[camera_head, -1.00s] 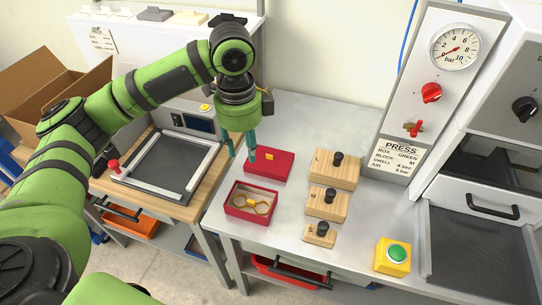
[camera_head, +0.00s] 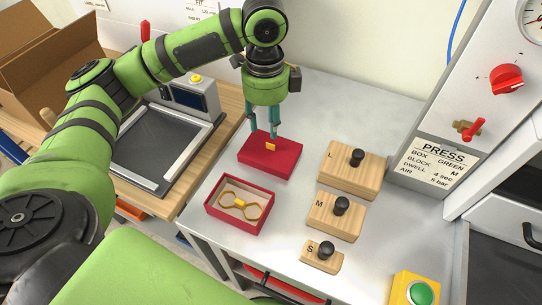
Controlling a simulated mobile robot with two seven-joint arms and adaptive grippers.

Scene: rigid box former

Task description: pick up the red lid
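The red lid (camera_head: 262,158) lies on the grey metal table, with a small yellow tab (camera_head: 271,146) on its top. My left gripper (camera_head: 262,133) points down over the back part of the lid. Its two teal fingers are apart, with a gap between them, and the tips are at or just above the lid; I cannot tell whether they touch it. Nothing shows between the fingers. The open red box (camera_head: 222,222) stands in front of the lid and holds a gold-coloured item with a yellow middle. My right gripper is not in view.
Wooden blocks marked L (camera_head: 340,177), M (camera_head: 325,219) and S (camera_head: 315,261), with black knobs, stand right of the lid. A press panel (camera_head: 437,155) is at the right, with a green button (camera_head: 420,292) in front. A framed grey plate (camera_head: 160,145) is at the left.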

